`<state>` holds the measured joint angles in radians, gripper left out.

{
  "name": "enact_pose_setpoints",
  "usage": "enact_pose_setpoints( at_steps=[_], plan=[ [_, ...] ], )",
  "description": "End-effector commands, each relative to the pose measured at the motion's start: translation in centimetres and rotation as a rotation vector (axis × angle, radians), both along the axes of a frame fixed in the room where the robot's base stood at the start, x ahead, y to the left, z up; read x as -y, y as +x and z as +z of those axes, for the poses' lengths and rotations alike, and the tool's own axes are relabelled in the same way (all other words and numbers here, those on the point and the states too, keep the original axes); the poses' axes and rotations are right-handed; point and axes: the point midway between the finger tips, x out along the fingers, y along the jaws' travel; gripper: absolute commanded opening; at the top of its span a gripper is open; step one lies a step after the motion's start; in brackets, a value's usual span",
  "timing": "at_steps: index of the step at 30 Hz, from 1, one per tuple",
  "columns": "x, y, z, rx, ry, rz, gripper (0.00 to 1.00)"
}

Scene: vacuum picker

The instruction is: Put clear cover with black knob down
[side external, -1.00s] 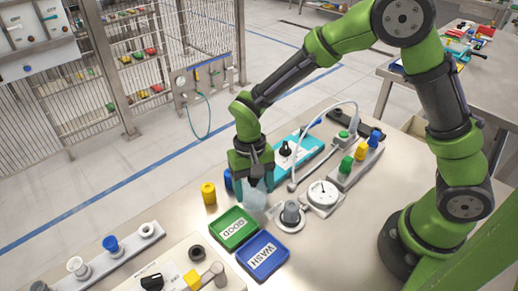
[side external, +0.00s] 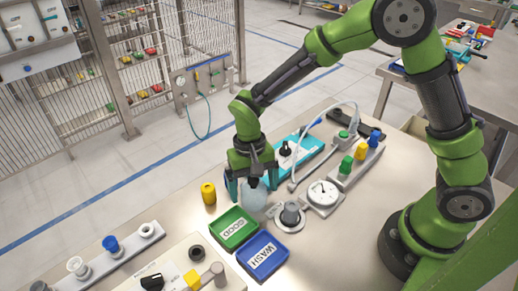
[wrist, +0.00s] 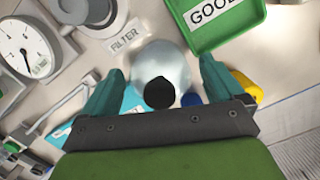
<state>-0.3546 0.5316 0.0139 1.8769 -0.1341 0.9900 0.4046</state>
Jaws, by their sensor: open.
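The clear cover (side external: 253,198) appears to stand upright on the table, left of the grey filter cup and behind the green GOOD tray (side external: 233,228). In the wrist view the cover (wrist: 165,58) is a pale dome with its black knob (wrist: 159,93) towards me. My gripper (side external: 251,186) is open above and around it, with one teal finger on each side. In the wrist view my gripper (wrist: 160,78) shows gaps between both fingers and the cover. The knob is hidden by the gripper in the side view.
A blue WASH tray (side external: 263,257) lies in front of the grey filter cup (side external: 290,217). A dial gauge (side external: 323,194) is to the right. A yellow cylinder (side external: 208,193) stands left of my gripper. A FILTER label (wrist: 124,36) lies beside the cover.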

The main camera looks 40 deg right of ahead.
Motion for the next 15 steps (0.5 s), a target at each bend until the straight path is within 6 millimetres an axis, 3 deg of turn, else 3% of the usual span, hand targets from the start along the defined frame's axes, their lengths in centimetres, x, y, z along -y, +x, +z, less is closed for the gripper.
enact_pose_setpoints(
  at_steps=[15],
  plan=[
    [0.6,1.5,9.9,0.005,0.001,-0.001,0.94]
  ],
)
